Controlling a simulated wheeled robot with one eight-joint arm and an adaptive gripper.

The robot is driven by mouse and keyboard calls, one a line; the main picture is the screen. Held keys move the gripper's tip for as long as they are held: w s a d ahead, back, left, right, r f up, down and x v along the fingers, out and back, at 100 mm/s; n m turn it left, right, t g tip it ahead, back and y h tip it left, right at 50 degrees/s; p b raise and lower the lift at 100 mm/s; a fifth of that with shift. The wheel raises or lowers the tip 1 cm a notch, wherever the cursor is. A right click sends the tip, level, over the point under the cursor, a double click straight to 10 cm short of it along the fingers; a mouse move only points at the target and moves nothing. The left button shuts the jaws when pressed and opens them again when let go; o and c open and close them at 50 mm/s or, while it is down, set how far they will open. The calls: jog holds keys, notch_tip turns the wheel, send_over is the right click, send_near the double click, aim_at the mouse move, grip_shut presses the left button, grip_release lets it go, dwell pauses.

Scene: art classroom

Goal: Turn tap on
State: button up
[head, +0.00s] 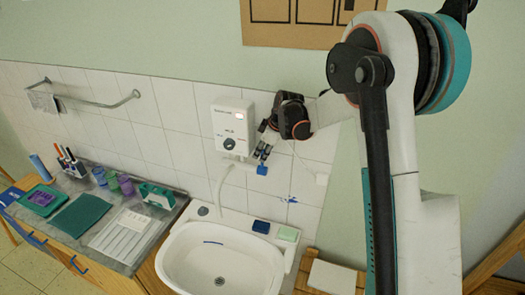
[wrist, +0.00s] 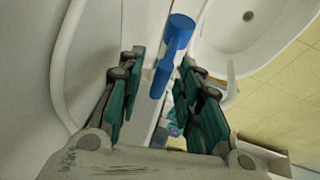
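The blue tap handle (head: 262,170) shows just under my gripper in the head view, below and right of the white wall-mounted water heater (head: 233,127). In the wrist view the blue handle (wrist: 175,45) lies between the two green-padded fingers, with gaps on both sides. My gripper (head: 263,153) is open and points down; it also shows in the wrist view (wrist: 161,58), and its fingers do not appear to touch the handle. A white spout pipe (head: 223,183) hangs from the heater above the sink. The tap's valve body is mostly hidden.
The white sink (head: 174,262) is below; it also shows in the wrist view (wrist: 283,22). A blue sponge (head: 261,227) and a green soap (head: 288,234) are on its rim. A counter (head: 168,222) with cups, trays and cloths stands left. The tiled wall is close behind my gripper.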

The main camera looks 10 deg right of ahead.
jog(key=shift+f, duration=0.3)
jog(key=shift+a, duration=0.1)
grip_shut()
jog(key=t+b, duration=0.1)
jog(key=s+a+t+h+b, duration=0.1)
jog(key=b, duration=0.1)
jog(key=s+n+t+h+b, duration=0.1)
jog(key=b, duration=0.1)
jog(key=shift+s+a+f, duration=0.15)
jog(key=shift+s+a, duration=0.05)
jog(key=shift+a, duration=0.15)
grip_release()
jog(key=shift+d, duration=0.1)
